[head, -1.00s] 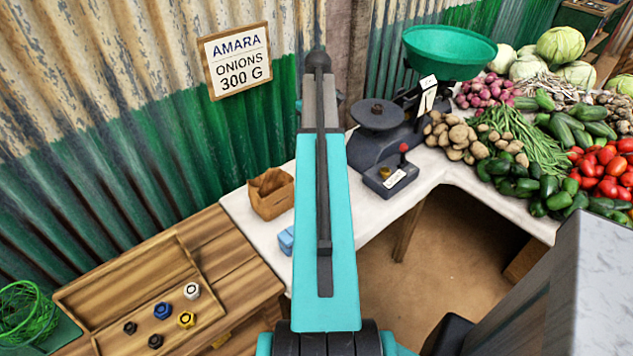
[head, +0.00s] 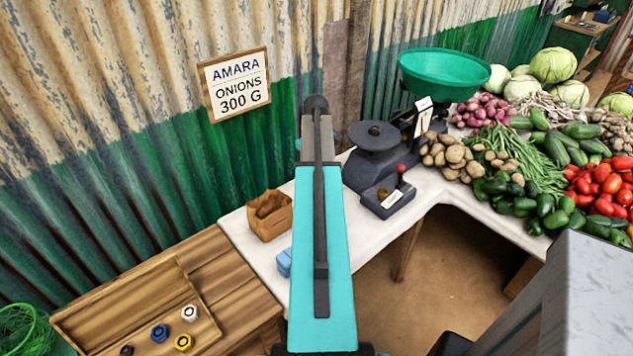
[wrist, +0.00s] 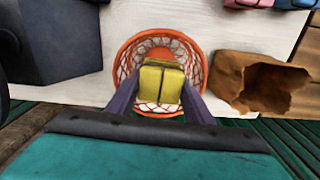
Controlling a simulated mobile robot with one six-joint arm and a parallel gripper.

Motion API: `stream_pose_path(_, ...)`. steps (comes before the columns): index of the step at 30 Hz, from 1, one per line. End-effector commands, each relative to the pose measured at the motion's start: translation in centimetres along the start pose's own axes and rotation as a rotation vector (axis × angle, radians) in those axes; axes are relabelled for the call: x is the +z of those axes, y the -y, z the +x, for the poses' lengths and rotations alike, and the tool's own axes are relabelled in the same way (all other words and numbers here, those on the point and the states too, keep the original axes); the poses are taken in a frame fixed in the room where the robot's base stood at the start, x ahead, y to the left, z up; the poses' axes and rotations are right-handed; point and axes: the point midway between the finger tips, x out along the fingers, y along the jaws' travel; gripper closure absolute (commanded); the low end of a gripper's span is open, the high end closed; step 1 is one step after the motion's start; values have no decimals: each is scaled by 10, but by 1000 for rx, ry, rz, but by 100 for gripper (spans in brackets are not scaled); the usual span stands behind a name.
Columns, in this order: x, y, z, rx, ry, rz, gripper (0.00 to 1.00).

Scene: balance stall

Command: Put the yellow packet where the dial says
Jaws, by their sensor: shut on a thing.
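In the wrist view my gripper (wrist: 158,95) is shut on the yellow packet (wrist: 160,80), with a dark finger on each side. The packet is over an orange-rimmed basket with white netting (wrist: 127,53); I cannot tell whether it touches the basket. In the head view my arm hides the gripper, packet and basket. The dark balance (head: 382,165) stands on the white counter, with a green pan (head: 445,75) and a white card (head: 422,116) whose marks are too small to read. A small dark box with a red knob (head: 388,197) stands before it.
A brown paper bag (head: 268,222) stands left of my arm; it also shows right of the basket (wrist: 240,90). Blue packets (head: 284,262) lie nearby. A wooden tray (head: 130,290) holds coloured weights. Vegetables crowd the right counter. A sign (head: 236,85) reads "AMARA ONIONS 300 G".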

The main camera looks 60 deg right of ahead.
Motion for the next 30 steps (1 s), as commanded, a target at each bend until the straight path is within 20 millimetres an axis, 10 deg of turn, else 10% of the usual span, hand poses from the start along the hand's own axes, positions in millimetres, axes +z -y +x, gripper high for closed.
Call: stream_pose_path(30,1,-1,42,1,-1,2,84)
